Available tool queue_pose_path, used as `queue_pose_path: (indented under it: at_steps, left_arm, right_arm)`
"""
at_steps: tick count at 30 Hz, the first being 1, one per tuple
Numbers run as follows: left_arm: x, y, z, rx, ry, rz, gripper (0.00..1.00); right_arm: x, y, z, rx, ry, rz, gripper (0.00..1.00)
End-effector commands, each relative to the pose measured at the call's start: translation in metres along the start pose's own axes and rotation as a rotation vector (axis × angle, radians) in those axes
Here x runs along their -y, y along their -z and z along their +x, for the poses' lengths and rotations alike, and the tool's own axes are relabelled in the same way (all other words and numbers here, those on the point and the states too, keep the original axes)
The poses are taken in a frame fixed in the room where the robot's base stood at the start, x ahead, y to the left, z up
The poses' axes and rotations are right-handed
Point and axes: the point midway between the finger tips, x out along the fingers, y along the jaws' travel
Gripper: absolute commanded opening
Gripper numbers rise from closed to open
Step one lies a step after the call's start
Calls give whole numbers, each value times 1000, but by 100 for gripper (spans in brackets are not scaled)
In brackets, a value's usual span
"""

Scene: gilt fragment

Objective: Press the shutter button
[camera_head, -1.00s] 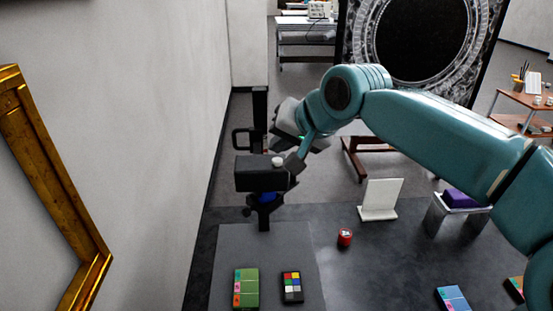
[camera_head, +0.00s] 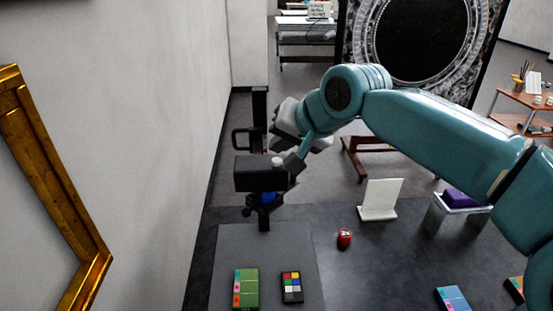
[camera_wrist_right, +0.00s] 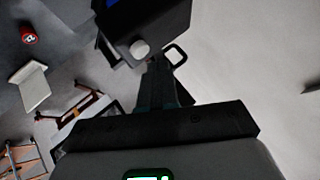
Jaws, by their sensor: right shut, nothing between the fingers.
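A black box-shaped camera (camera_head: 258,176) stands on a dark stand with a blue part below it, at the end of the dark table. A pale round shutter button (camera_head: 277,162) sits on its top near the right end. The camera body (camera_wrist_right: 148,22) and the button (camera_wrist_right: 140,48) also show in the right wrist view. My right gripper (camera_head: 291,167) is shut and empty, with its tip close to the button's right side in the head view. In the right wrist view its dark fingers (camera_wrist_right: 158,75) point toward the button; I cannot tell whether they touch it. My left gripper is not in view.
On the dark table (camera_head: 300,215) are a red can (camera_head: 344,238), a white stand (camera_head: 380,200), a green box (camera_head: 246,288) and a colour chart (camera_head: 292,287). A wall with a gilt frame (camera_head: 85,240) is on the left. A dark handle (camera_head: 243,140) rises behind the camera.

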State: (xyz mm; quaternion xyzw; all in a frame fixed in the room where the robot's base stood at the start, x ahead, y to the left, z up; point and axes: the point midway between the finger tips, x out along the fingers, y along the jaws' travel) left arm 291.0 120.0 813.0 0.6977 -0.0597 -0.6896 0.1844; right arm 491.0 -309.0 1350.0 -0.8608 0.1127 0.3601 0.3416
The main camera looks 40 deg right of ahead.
Motion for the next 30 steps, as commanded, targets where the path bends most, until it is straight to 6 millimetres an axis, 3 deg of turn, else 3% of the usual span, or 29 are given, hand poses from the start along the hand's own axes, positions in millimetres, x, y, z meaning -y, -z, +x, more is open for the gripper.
queue_pose_path:
  at_steps: [30]
  left_arm:
    - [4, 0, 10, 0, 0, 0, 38]
  right_arm:
    - [-6, -6, 8, 0, 0, 0, 0]
